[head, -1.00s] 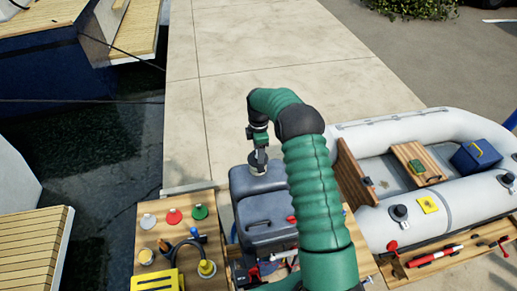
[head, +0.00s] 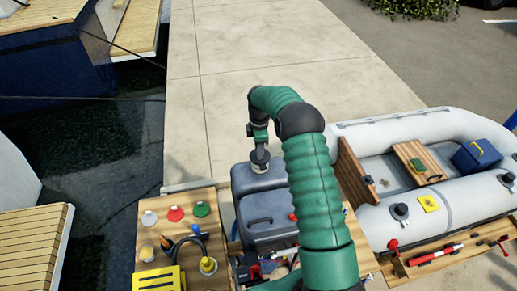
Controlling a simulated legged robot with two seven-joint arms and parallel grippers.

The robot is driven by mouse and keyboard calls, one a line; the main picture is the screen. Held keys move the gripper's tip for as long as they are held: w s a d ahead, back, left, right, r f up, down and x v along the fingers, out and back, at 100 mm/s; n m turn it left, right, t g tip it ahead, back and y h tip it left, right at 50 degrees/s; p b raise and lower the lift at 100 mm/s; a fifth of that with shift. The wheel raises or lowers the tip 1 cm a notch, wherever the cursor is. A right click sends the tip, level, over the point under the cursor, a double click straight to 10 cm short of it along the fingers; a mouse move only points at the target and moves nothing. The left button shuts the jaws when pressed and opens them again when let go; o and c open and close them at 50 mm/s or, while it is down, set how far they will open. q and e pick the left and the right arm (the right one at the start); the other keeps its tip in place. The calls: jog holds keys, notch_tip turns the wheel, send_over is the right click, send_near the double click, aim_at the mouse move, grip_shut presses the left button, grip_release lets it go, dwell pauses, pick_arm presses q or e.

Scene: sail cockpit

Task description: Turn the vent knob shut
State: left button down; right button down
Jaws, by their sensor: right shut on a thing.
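A dark grey fuel can (head: 268,213) stands in the middle, partly hidden behind my green right arm. The vent knob (head: 260,167) is a small round pale-and-dark cap on top of the can near its back. My right gripper (head: 260,156) points down onto the knob from above and is shut on it. The arm's bend hides part of the can's right side. My left gripper is not in the picture.
A wooden board (head: 150,215) at left holds coloured discs, a yellow block (head: 158,280) and small tools. An inflatable dinghy (head: 430,135) lies at right, with a blue box (head: 476,156) in it. The pale dock (head: 240,70) beyond is clear.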

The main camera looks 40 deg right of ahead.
jog(key=m, duration=0.2)
jog(key=m+b, duration=0.1)
jog(key=shift+d+m, duration=0.25)
jog(key=shift+m, duration=0.15)
jog(key=m+b, duration=0.1)
jog(key=m, duration=0.3)
jog(key=shift+m, duration=0.3)
jog(key=m, duration=0.4)
jog(key=shift+m, duration=0.3)
jog(key=shift+m+b, duration=0.3)
jog(key=shift+m, duration=1.9)
jog(key=c, duration=1)
grip_release()
jog(key=shift+s, duration=0.1)
jog(key=shift+c, duration=0.2)
jog(key=shift+o, duration=0.4)
